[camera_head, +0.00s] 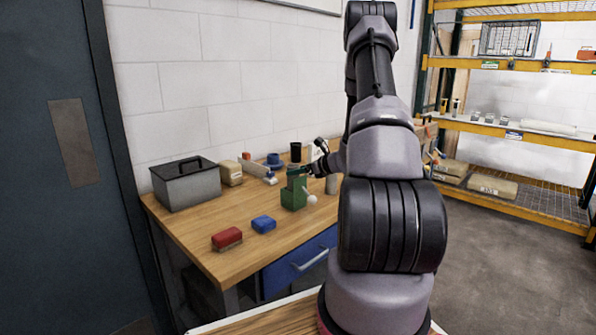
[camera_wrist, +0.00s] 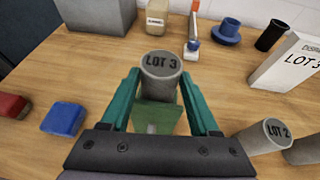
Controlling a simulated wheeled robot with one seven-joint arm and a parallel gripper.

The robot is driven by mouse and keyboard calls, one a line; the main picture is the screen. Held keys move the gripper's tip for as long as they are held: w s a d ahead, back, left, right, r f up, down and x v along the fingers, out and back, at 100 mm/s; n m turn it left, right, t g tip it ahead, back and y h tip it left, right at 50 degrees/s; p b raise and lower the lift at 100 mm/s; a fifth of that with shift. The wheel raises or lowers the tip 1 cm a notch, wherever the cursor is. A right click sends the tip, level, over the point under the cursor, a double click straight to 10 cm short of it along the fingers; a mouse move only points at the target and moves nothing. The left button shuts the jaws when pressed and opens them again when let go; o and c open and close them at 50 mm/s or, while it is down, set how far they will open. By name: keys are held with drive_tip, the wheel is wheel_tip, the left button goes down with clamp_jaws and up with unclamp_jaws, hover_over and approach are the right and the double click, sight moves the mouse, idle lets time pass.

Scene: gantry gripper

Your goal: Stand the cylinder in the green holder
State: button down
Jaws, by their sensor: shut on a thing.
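A grey cylinder marked LOT 3 (camera_wrist: 161,72) stands roughly upright between the teal fingers of my gripper (camera_wrist: 160,84), which is shut on it. The green holder (camera_wrist: 158,116) shows just below and on the near side of the cylinder in the wrist view. In the head view the holder (camera_head: 292,197) stands on the bench, with my gripper (camera_head: 302,171) right above it, partly hidden by my arm. I cannot tell whether the cylinder's lower end is inside the holder or above it. A second grey cylinder, LOT 2 (camera_wrist: 262,137), is to the right.
On the wooden bench (camera_head: 205,220) are a red block (camera_head: 227,239), a blue block (camera_head: 263,224) and a grey lidded box (camera_head: 186,184).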

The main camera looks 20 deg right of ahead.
drive_tip(key=shift+f, duration=0.4)
drive_tip(key=shift+c, duration=0.6)
unclamp_jaws()
